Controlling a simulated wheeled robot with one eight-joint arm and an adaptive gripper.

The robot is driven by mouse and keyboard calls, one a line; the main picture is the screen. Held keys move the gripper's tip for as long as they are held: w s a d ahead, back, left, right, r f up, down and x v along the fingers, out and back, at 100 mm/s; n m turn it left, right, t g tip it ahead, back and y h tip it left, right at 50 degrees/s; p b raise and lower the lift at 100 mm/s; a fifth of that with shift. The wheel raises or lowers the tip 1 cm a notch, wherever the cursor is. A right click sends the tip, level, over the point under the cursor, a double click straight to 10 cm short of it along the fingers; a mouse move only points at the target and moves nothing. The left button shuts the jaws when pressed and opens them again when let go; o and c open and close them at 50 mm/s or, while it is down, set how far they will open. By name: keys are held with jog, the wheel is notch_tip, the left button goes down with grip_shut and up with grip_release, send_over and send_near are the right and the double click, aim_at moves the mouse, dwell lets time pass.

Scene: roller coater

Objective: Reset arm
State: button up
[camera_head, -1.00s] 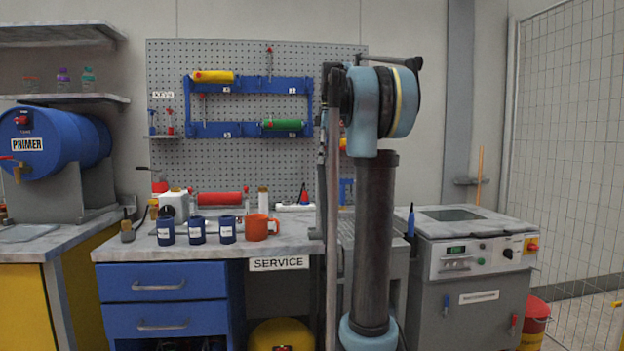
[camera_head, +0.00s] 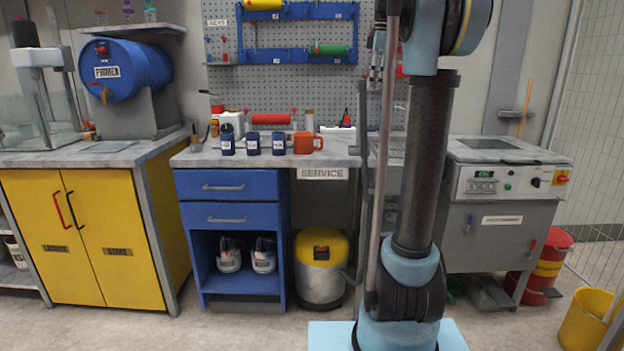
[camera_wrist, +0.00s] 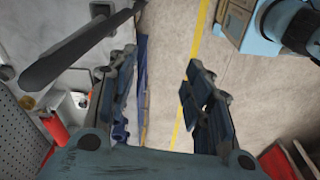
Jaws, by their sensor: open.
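My arm (camera_head: 428,160) stands upright in front of the bench, right of centre in the head view, and its top runs out of the frame. In the wrist view my gripper (camera_wrist: 160,100) is open, its two dark fingers wide apart. Nothing is between them; the pale floor with a yellow line shows through the gap. In the head view, dark finger-like parts show behind the upper arm, too covered to read clearly. My pale blue base appears at the bottom of the head view.
The pegboard (camera_head: 225,80) is behind. A grey machine (camera_head: 503,218) stands right; a yellow bucket (camera_head: 588,322) is on the floor. A red cylinder (camera_wrist: 55,130) is left of the fingers.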

jog(key=s+f+m, duration=0.5)
jog(key=s+f, duration=0.6)
jog(key=f, duration=0.3)
jog(key=s+a+f+m+t+h, duration=0.1)
jog(key=s+f+m, duration=0.4)
jog(key=s+f, duration=0.7)
jog(key=s+f+m+t, duration=0.1)
jog(key=s+f+m, duration=0.4)
jog(key=s+f, duration=0.6)
notch_tip(320, 180, down, 7)
jog(key=shift+s+a+r+m, duration=0.2)
jog(key=shift+s+a+m, duration=0.1)
jog(key=shift+s+m, duration=0.1)
jog(key=shift+w, duration=0.1)
jog(key=shift+w+f, duration=0.2)
jog(key=shift+w, duration=0.2)
jog(key=c, duration=0.3)
jog(key=shift+s, duration=0.1)
